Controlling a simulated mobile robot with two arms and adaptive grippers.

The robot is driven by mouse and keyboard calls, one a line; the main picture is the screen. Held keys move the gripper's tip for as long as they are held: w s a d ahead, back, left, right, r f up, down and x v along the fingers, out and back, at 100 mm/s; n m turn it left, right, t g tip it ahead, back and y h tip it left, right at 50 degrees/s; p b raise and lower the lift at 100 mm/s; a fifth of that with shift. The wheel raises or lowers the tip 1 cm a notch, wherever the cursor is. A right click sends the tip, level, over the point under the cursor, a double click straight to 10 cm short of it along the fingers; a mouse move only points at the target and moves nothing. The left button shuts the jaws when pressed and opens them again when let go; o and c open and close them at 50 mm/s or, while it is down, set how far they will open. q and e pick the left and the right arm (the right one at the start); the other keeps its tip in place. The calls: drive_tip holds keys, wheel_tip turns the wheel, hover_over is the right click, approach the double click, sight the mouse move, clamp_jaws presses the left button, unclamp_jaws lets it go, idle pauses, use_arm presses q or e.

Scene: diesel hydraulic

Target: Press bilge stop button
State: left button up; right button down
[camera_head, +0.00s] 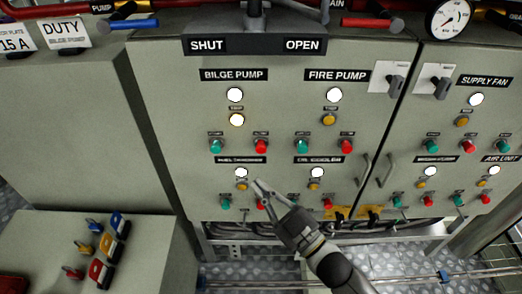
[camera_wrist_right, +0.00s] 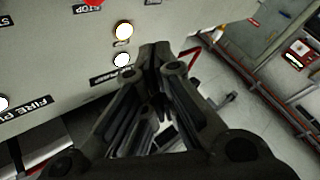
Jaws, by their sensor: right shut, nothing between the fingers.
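The control panel has a section labelled BILGE PUMP (camera_head: 234,75), with a white lamp (camera_head: 235,95) and a yellow lamp (camera_head: 237,120) under it. Below these are a green button (camera_head: 216,146) at left and a red button (camera_head: 260,146) at right, the bilge stop button by its colour and place. My right gripper (camera_head: 262,192) is shut and empty, below the red button and apart from it. It also shows in the wrist view (camera_wrist_right: 158,75). A red button (camera_wrist_right: 92,2) marked STOP is cut off at that view's top edge; I cannot tell which one. My left gripper is not in view.
To the right is the FIRE PUMP section (camera_head: 337,75) with its own red button (camera_head: 346,146). A lower row holds more buttons, one red button partly behind my gripper. A grey handle bracket (camera_head: 255,44) juts out above. Door handles (camera_head: 363,170) stick out at right.

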sight(261, 147)
drive_tip(key=shift+w+r, duration=0.1)
idle(0.3)
drive_tip(key=w+b, duration=0.3)
drive_tip(key=w, duration=0.5)
drive_tip(key=shift+w, duration=0.3)
drive_tip(key=shift+w, duration=0.15)
idle(1.1)
drive_tip(key=shift+w, duration=0.3)
